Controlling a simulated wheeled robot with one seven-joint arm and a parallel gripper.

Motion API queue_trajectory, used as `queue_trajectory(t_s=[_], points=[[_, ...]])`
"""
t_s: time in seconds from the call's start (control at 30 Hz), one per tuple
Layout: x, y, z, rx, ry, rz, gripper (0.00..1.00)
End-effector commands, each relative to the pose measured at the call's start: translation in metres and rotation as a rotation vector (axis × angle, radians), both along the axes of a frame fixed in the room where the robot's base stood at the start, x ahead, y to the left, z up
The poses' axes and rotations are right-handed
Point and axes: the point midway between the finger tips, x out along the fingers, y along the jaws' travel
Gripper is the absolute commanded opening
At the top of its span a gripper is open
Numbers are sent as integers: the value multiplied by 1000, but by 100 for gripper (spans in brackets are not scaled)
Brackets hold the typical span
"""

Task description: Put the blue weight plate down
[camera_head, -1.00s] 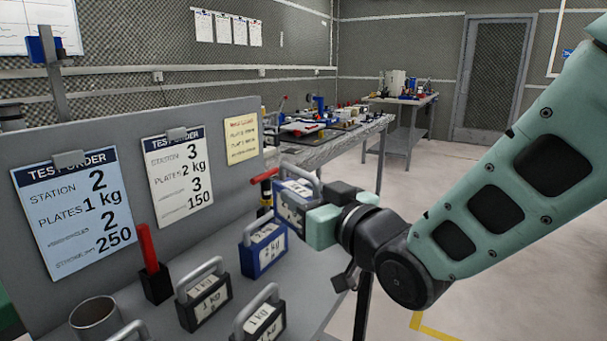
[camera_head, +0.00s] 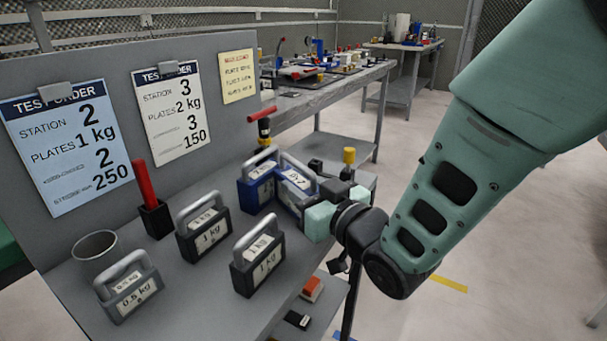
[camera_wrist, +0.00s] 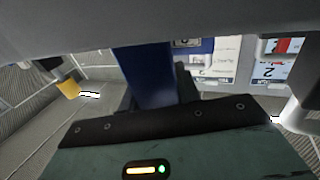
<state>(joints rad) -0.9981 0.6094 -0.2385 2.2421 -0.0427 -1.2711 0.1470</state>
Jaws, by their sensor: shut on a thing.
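My gripper (camera_head: 308,208) is shut on a blue weight plate (camera_head: 288,201) with a grey handle and a white label. It is at the right edge of the grey bench (camera_head: 215,290). A second blue plate (camera_head: 257,192) stands upright on the bench just left of it; whether the two touch I cannot tell. In the wrist view the held plate (camera_wrist: 145,75) shows as a blue slab at the dark finger pad. Its underside is hidden, so I cannot tell whether it rests on the bench.
Black plates marked 1 kg (camera_head: 204,233) and (camera_head: 258,262), and a smaller 0.5 kg plate (camera_head: 128,287), stand in front. A cup (camera_head: 97,250) and a red-handled tool (camera_head: 146,190) are at left. A board with order sheets (camera_head: 70,145) walls the back.

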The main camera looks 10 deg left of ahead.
Motion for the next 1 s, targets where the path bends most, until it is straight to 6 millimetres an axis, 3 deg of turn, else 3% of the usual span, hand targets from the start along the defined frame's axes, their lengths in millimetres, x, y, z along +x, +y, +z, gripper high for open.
queue_trajectory(t_s=[0.4,0.43,0.5,1.0], points=[[1,1,2,14,-11,1,0],[0,0,-4,3,-1,1,35],[0,0,-3,2,-1,1,54],[2,2,-1,3,-1,1,54]])
